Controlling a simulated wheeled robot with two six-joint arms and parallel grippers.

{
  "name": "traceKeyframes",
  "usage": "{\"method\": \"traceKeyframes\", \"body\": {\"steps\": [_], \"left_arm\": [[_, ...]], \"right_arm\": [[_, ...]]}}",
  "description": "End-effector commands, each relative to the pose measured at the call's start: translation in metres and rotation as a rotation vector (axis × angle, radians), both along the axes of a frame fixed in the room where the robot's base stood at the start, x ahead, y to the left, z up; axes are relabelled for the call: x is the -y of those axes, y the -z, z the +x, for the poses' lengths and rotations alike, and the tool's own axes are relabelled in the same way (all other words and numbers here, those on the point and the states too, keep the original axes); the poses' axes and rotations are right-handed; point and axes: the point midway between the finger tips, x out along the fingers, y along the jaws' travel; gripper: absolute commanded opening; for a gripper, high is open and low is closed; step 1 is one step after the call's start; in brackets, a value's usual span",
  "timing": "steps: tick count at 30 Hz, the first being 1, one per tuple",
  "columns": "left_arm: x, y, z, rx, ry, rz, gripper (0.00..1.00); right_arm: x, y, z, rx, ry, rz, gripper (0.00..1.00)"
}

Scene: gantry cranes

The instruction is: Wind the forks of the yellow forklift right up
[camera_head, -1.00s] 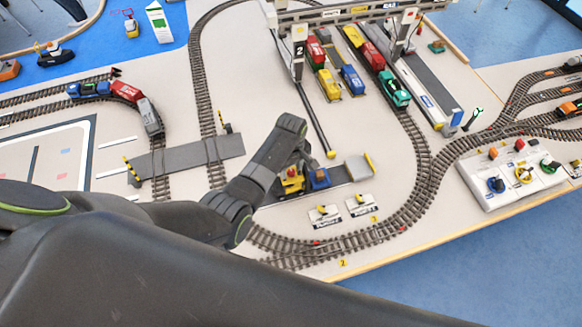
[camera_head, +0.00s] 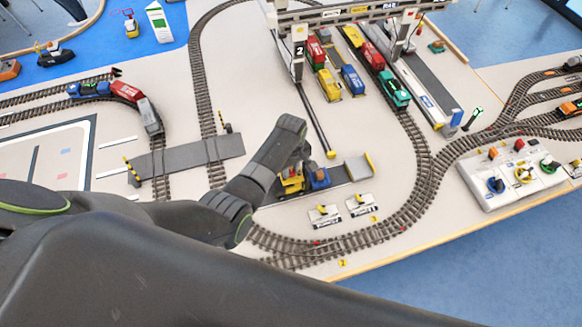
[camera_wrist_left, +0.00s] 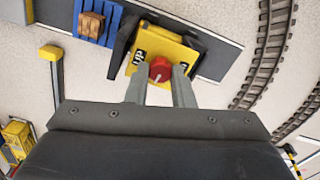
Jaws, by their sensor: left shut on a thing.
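The yellow forklift (camera_head: 291,184) stands on the grey strip near the middle of the table, partly hidden by my left arm in the head view. In the left wrist view I look down on its yellow body (camera_wrist_left: 178,53), with a red knob (camera_wrist_left: 160,69) and black lettering on top. My left gripper (camera_wrist_left: 160,82) has its two fingers on either side of the knob, shut on it. A blue pallet (camera_wrist_left: 97,22) with a brown load (camera_wrist_left: 91,24) is beside the forklift at the fork end. Fork height is hard to tell. My right gripper is not in view.
Curved railway track (camera_head: 420,180) runs right of the forklift. Two small white signs (camera_head: 323,216) stand in front of it. A gantry crane (camera_head: 340,14) spans the wagons behind. A white control box (camera_head: 512,175) is at the right, and a level crossing (camera_head: 185,160) at the left.

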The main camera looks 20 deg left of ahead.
Motion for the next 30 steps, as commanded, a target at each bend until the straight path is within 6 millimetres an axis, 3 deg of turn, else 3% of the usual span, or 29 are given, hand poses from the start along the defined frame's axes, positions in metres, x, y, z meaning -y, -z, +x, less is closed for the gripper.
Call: {"method": "traceKeyframes", "body": {"steps": [8,30], "left_arm": [[0.0002,-0.0008,0.0007,0.0,0.178,0.0,0.0],[0.0018,-0.0001,0.0014,0.001,0.878,0.001,0.0]], "right_arm": [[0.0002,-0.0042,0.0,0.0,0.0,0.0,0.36],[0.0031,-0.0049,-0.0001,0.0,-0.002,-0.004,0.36]]}}
